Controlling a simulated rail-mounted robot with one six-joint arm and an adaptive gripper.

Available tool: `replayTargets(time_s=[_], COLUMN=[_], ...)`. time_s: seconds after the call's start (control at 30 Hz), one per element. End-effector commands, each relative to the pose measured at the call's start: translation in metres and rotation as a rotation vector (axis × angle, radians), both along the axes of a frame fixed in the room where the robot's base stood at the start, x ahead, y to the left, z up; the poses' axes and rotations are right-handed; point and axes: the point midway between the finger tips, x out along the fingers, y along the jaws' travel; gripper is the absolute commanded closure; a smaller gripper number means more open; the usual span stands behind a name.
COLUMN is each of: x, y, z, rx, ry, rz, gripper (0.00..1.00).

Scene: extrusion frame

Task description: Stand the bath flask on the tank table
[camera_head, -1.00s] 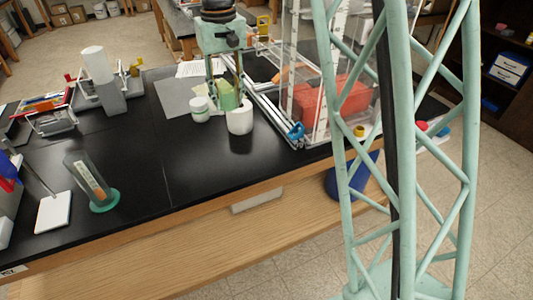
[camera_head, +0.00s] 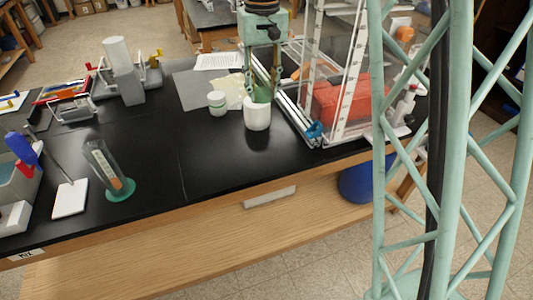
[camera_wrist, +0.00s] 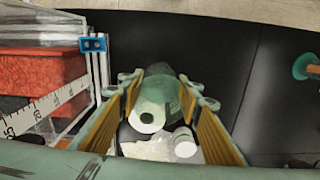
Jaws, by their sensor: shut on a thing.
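My gripper (camera_head: 262,84) is shut on a translucent green flask, which I take to be the bath flask (camera_head: 264,95). In the wrist view the flask (camera_wrist: 162,90) sits between the two yellow-padded fingers. The gripper points down over the black-topped table (camera_head: 150,165), which carries a clear tank (camera_head: 345,65). In the head view the flask appears just behind or above a white cup (camera_head: 257,117), which hides its lower end. I cannot tell whether they touch. The cup's round opening (camera_wrist: 146,118) shows in the wrist view.
A white lidded jar (camera_head: 217,103) stands left of the cup. The tank frame, with a blue clamp (camera_head: 314,130) and red block (camera_head: 335,102), is close on the right. The table's middle is clear.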

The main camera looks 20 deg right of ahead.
Motion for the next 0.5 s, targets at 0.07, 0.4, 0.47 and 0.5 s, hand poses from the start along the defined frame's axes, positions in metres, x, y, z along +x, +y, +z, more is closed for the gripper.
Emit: replayTargets(time_s=[0.07,0.4,0.47,0.5], x=[-0.001,-0.007,-0.009,-0.01], y=[0.001,0.016,0.02,0.024], z=[-0.001,-0.019,-0.024,-0.028], rx=[0.0,0.0,0.0,0.001], ry=[0.001,0.002,0.002,0.002], rz=[0.009,0.161,0.207,0.24], gripper=[0.79,0.79,0.79,0.79])
